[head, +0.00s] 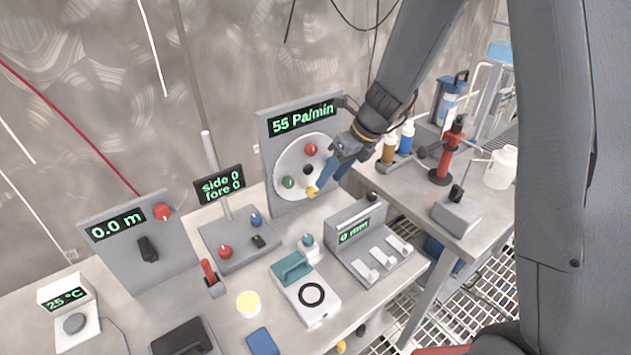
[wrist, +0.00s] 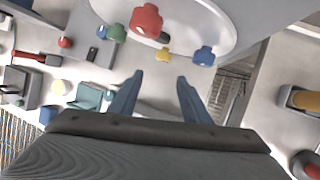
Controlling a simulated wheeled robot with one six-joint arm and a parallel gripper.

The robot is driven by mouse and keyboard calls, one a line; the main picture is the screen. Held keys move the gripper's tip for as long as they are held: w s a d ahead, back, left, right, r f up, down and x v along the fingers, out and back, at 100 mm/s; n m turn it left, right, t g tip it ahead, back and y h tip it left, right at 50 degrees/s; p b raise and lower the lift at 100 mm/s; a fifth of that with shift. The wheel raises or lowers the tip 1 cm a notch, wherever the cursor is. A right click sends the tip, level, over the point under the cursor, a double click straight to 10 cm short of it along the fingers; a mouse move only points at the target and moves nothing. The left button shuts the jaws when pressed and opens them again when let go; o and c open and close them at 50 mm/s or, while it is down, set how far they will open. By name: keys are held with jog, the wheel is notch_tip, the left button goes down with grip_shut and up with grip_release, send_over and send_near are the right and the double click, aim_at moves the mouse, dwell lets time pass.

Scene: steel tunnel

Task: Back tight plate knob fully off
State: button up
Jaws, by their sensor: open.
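A round white plate (head: 287,159) is mounted on an upright grey panel whose display reads "55 Pa/min". It carries a red knob (head: 311,149), a green knob (head: 289,182) and a yellow knob (head: 312,192). The wrist view also shows a blue knob (wrist: 204,56) on the plate (wrist: 185,20); in the head view my arm seems to cover it. I cannot tell which knob is tight. My gripper (wrist: 160,77) is open and empty, its two blue fingers apart. In the wrist view the yellow knob (wrist: 163,55) is just ahead, between and beyond the fingertips. Contact is not visible.
A slider box (head: 368,240) reading "0 mm" and a teal-handled device (head: 306,295) stand in front of the panel. A control base (head: 240,243) with red and blue knobs stands left. Bottles and a red stand (head: 450,150) occupy the right bench.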

aim_at(315, 189)
jog(key=shift+w+a+f+m+p, duration=0.3)
jog(key=shift+w+a+f, duration=0.3)
jog(key=shift+f, duration=0.55)
jog(key=shift+w+a+f+m+p, duration=0.15)
jog(key=shift+w+a+f+m, duration=0.2)
jog(key=shift+a+f, duration=0.65)
jog(key=shift+w+a+f+m+p, duration=0.3)
jog(key=shift+w+a+f, duration=0.2)
jog(key=shift+f, duration=0.8)
jog(key=c, duration=1)
